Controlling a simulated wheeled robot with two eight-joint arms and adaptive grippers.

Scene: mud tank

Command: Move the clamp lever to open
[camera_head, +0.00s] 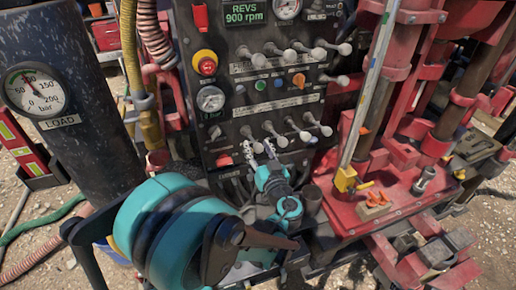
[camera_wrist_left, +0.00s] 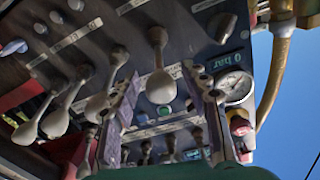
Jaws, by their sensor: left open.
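My left gripper (camera_head: 260,147) is open in front of the lower lever row of the dark control panel (camera_head: 237,93). In the left wrist view, the open left gripper (camera_wrist_left: 162,76) has a finger on either side of a pale-knobbed lever (camera_wrist_left: 161,88), with gaps showing at both sides. I cannot tell whether the knob lies between the fingers in depth. Other lower-row levers (camera_head: 305,135) stand to the right in the head view. The labels are too small to read, so I cannot tell which lever is the clamp lever. My right gripper is not in view.
An upper lever row (camera_head: 318,53) and an orange knob (camera_head: 299,80) sit above. A red stop button (camera_head: 205,63) and a gauge (camera_head: 211,99) are at the panel's left. Red drill frame parts and a yellow-ended pole (camera_head: 345,179) stand at the right.

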